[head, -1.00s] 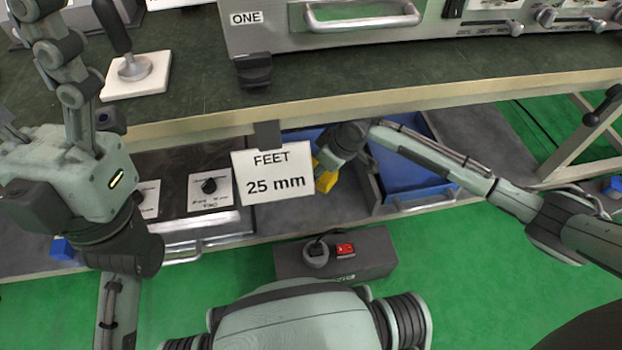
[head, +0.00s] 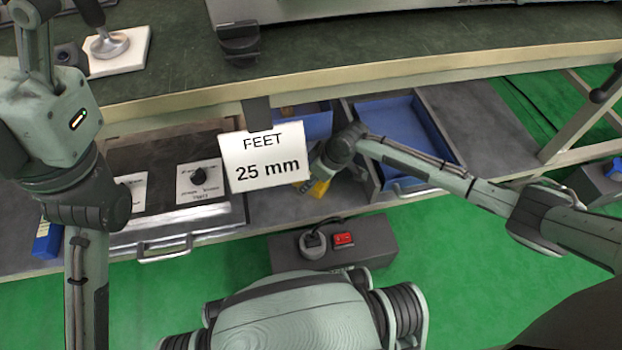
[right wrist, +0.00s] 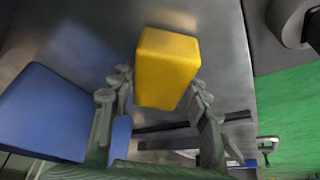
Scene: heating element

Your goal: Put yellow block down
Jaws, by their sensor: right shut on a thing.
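The yellow block (right wrist: 167,68) is held between the fingers of my right gripper (right wrist: 163,92), which is shut on it. In the head view the block (head: 318,187) shows below the shelf edge, partly hidden by the FEET sign and the gripper. It is over or on the grey lower shelf (head: 270,207); I cannot tell if it touches. My left gripper (head: 35,35) is at the top left of the head view, partly cut off, and its fingertips are not clear.
A white "FEET 25 mm" sign (head: 265,160) hangs from the bench edge. A blue drawer bin (head: 400,115) stands right of my right gripper, a metal case (head: 180,215) left. A blue object (right wrist: 60,110) is close in the right wrist view.

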